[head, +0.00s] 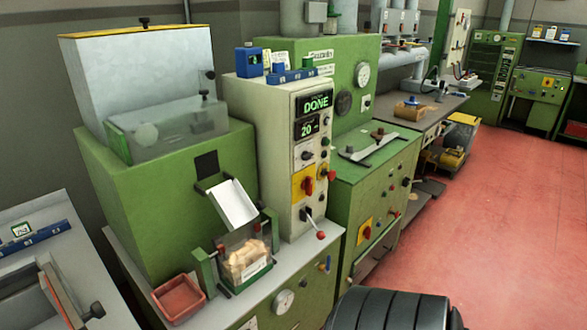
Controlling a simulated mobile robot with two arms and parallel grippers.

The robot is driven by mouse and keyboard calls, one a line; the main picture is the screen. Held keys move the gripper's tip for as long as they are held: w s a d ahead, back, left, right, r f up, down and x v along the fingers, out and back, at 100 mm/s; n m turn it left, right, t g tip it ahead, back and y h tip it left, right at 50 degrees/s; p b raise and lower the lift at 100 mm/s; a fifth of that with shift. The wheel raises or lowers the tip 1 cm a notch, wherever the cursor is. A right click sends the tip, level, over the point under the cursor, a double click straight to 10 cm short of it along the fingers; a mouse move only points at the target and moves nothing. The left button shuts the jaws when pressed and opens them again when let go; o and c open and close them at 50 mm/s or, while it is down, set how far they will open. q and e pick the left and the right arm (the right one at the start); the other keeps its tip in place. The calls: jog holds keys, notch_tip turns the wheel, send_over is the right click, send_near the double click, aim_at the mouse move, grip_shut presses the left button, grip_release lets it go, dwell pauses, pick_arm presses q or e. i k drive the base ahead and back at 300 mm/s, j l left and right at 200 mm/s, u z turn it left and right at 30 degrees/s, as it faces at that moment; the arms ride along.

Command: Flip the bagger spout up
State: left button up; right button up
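The bagger spout (234,204) is a white chute with dark side rails on the front of the green machine (165,195). It slopes down from below a dark square opening (206,164). Its lower end is over the clear bag (246,262), which holds several pale cork stoppers between green-and-black holders. The control panel (302,150) beside it shows "DONE" and "20". Neither of my grippers is in view.
A red tray (179,298) sits left of the bag on the grey bench. A red-knobbed lever (320,235) sticks out right of the spout. Blue containers (290,75) stand on the panel cabinet. The red floor (500,220) at right is open.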

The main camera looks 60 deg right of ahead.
aim_at(231, 201)
jog(key=k+l, duration=0.1)
jog(key=l, duration=0.9)
jog(key=k+l, duration=0.1)
jog(key=l, duration=0.9)
jog(key=k+l, duration=0.1)
jog(key=l, duration=0.9)
jog(key=k+z, duration=0.05)
